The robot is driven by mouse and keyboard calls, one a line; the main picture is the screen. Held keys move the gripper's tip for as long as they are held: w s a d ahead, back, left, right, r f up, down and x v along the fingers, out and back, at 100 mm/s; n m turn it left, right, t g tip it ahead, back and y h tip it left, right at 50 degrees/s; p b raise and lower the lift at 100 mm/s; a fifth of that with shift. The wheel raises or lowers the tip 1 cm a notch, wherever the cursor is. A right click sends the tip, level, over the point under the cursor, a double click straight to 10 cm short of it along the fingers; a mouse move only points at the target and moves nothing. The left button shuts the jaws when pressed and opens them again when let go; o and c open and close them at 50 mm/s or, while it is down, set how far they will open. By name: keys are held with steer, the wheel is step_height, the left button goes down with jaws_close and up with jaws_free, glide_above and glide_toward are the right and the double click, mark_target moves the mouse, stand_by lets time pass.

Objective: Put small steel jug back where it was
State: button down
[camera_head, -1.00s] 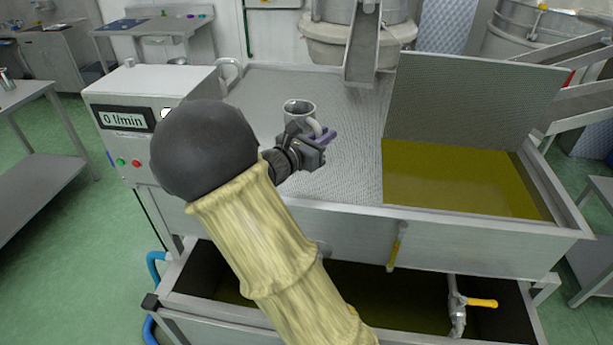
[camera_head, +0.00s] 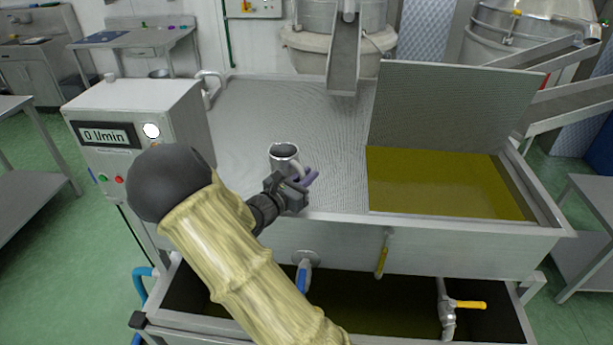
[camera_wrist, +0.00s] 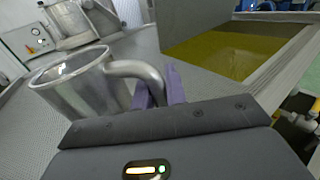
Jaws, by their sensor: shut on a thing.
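The small steel jug (camera_head: 284,158) is a shiny open-topped cup with a side handle, upright over the front of the grey perforated deck. My gripper (camera_head: 303,182) has purple fingers shut on the jug's handle. In the wrist view the jug (camera_wrist: 82,92) is at the left, and its handle runs right to my gripper's fingers (camera_wrist: 158,88). The jug's inside looks empty from what shows. I cannot tell whether its base touches the deck (camera_head: 250,120) or hangs just above it.
A tank of yellow-green oil (camera_head: 440,185) with a raised perforated lid (camera_head: 440,105) lies right of the deck. A control box (camera_head: 140,130) reading 0 l/min stands left. A metal chute (camera_head: 343,60) comes down at the back. The deck behind the jug is clear.

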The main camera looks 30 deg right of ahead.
steer(key=shift+f, duration=0.3)
steer(key=c, duration=1.4)
jaws_free()
steer(key=shift+c, duration=0.2)
steer(key=shift+r, duration=0.1)
steer(key=shift+r, duration=0.2)
steer(key=shift+a+f, duration=0.15)
steer(key=shift+a, duration=0.15)
steer(key=b+v, duration=0.2)
steer(key=v, duration=0.9)
steer(key=shift+s, duration=0.25)
steer(key=shift+a, duration=0.15)
